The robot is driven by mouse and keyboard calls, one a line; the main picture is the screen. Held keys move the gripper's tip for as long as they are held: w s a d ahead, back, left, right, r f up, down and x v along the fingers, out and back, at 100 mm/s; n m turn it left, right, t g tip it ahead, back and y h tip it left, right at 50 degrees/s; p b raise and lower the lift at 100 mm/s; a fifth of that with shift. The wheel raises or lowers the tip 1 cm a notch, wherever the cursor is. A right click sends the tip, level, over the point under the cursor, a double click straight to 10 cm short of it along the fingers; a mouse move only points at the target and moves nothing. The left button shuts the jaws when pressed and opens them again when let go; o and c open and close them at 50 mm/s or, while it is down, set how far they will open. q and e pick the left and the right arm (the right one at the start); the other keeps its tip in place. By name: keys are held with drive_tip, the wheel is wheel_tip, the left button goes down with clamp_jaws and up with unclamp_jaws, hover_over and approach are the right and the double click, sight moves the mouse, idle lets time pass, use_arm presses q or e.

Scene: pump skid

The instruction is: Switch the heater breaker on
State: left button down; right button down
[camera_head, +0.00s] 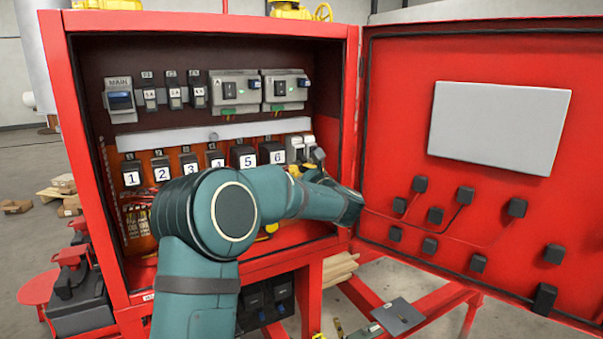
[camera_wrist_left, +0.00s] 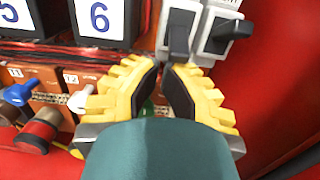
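Two narrow grey breakers stand side by side to the right of block 6 (camera_head: 272,153); I cannot read a heater label on either. In the left wrist view, the left grey breaker (camera_wrist_left: 180,28) has a dark lever pointing down, and the right grey breaker (camera_wrist_left: 222,32) has a dark lever at a different angle. My left gripper (camera_head: 304,168) is just below them, mostly hidden by its own wrist in the head view. Its yellow fingers (camera_wrist_left: 161,70) have their tips together just under the left breaker's lever, with nothing seen between them. My right gripper is out of view.
The red cabinet (camera_head: 352,100) surrounds the work area; its open door (camera_head: 400,130) stands at the right. Small numbered blocks 1 to 5 line the same row. Coloured valve-like knobs (camera_wrist_left: 35,135) sit low left of my fingers. A red wall (camera_wrist_left: 280,80) is close on the right.

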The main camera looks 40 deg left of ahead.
use_arm(q)
drive_tip(key=shift+s+d+r+g+h+p, duration=0.1)
drive_tip(key=shift+d+r+g+h+p, duration=0.2)
drive_tip(key=shift+h+p, duration=0.35)
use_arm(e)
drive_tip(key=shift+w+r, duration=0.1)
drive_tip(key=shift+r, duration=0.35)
use_arm(q)
drive_tip(key=h+p, duration=0.1)
drive_tip(key=p, duration=0.1)
drive_tip(key=r+g+h+p, duration=0.1)
drive_tip(key=h+p, duration=0.1)
drive_tip(key=d+g+h+p, duration=0.1)
drive_tip(key=p, duration=0.1)
drive_tip(key=shift+s+r+h, duration=0.15)
drive_tip(key=shift+r+h, duration=0.15)
drive_tip(key=shift+h, duration=0.05)
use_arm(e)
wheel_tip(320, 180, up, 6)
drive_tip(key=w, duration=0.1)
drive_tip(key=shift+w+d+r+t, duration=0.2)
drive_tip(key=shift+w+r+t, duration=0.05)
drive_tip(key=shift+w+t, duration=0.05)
use_arm(q)
drive_tip(key=shift+r, duration=0.1)
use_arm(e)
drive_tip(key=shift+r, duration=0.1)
